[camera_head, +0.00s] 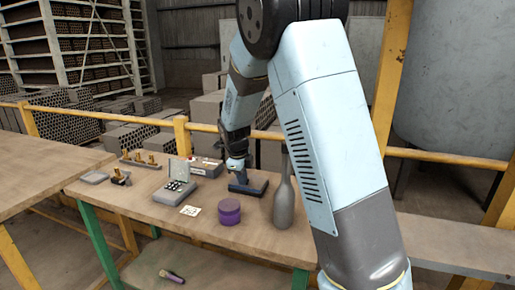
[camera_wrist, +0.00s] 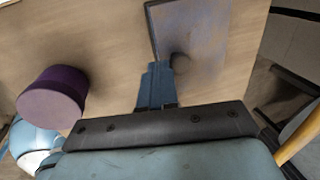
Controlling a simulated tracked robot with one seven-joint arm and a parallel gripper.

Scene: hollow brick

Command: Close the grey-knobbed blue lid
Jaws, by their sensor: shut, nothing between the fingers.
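The blue lid (camera_wrist: 205,28) shows in the wrist view as a scuffed blue-grey panel with a dark left edge. Its round grey knob (camera_wrist: 180,63) is near the panel's lower end. My gripper (camera_wrist: 159,72) is shut and empty, its blue fingertips just left of the knob; I cannot tell whether they touch it. In the head view my gripper (camera_head: 239,178) points down at the low dark box (camera_head: 256,188) on the table, partly hiding it. The lid looks roughly flat there, but I cannot tell whether it is fully seated.
A yellow rail (camera_head: 181,135) runs behind the table.

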